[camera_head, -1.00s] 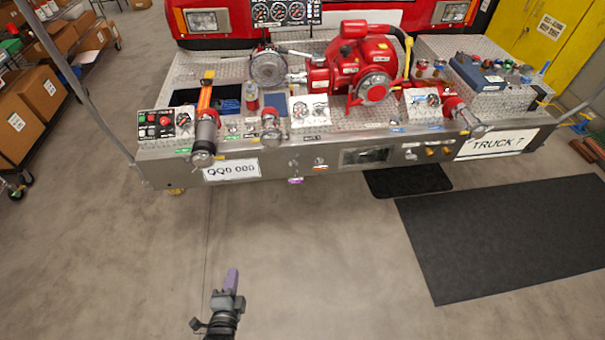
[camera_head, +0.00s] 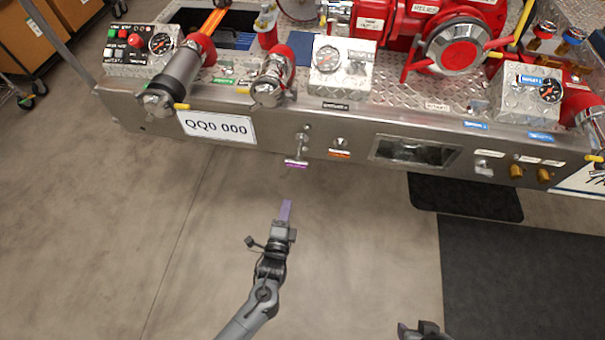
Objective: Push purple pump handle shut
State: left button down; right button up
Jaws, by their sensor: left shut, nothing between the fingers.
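The purple pump handle (camera_head: 296,163) is a small T-shaped pull on a thin metal stem. It sticks out from the front face of the silver bumper (camera_head: 240,155), below the middle red-and-chrome fitting. My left gripper (camera_head: 286,209) has purple fingers, which are shut with nothing between them. It is in front of the bumper, just below the handle in the picture, with a visible gap between them. My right gripper (camera_head: 420,329) just shows at the bottom edge, mostly cut off, and its jaw state is unclear.
A small knob with an orange label (camera_head: 340,150) is right of the handle. A licence plate (camera_head: 217,128) is to its left. A capped cylinder (camera_head: 172,82) juts forward at the upper left. A dark mat (camera_head: 525,285) lies at right; the floor in front is clear.

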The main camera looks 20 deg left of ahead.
pick_arm(q)
notch_tip(320, 180, down, 2)
jog(key=s+f+b, duration=0.1)
jog(key=b, duration=0.7)
send_near(295, 166)
jog(key=w, duration=0.5)
jog(key=shift+a+f, duration=0.15)
jog(key=shift+a, duration=0.2)
jog(key=shift+w+a, duration=0.15)
jog(key=shift+w, duration=0.75)
pick_arm(e)
notch_tip(295, 166, down, 10)
jog(key=s, duration=0.1)
jog(key=shift+s+a, duration=0.2)
jog(key=shift+a, duration=0.05)
